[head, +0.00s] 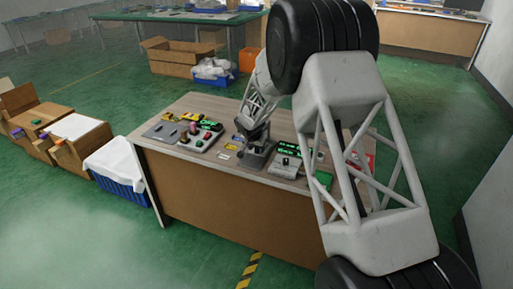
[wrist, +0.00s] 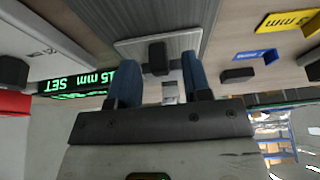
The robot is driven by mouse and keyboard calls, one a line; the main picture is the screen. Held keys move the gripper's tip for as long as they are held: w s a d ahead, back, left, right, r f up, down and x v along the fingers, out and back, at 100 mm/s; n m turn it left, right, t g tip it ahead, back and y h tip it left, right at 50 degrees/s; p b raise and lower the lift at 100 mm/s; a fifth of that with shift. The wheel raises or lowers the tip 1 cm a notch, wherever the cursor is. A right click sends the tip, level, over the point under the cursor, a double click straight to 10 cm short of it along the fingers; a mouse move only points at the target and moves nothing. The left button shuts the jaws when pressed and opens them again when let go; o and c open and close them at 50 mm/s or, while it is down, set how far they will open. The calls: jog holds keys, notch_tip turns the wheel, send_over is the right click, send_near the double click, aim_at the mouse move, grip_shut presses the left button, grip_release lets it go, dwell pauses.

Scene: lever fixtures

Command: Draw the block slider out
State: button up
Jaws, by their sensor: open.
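In the wrist view, a small black block (wrist: 157,57), which looks like the block slider, sits on a light grey plate (wrist: 128,47) with a metallic piece just below it. My gripper (wrist: 160,66) has its two blue fingers spread, one on each side of the block. The fingers appear apart from the block, and I cannot tell how deep they reach around it. In the head view, my gripper (head: 256,143) points down over a grey fixture on the table, and it hides the block.
A green-lit display (wrist: 85,83) reading 15 mm SET is at left in the wrist view. Yellow (wrist: 287,22) and blue (wrist: 256,55) labels lie at right. In the head view, a panel with coloured knobs (head: 200,138) stands left of my gripper on the wooden table (head: 205,103).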

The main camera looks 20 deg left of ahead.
grip_shut()
jog(key=shift+s, duration=4.25)
jog(key=shift+f, duration=0.1)
grip_release()
jog(key=v, duration=0.8)
jog(key=shift+w, duration=0.1)
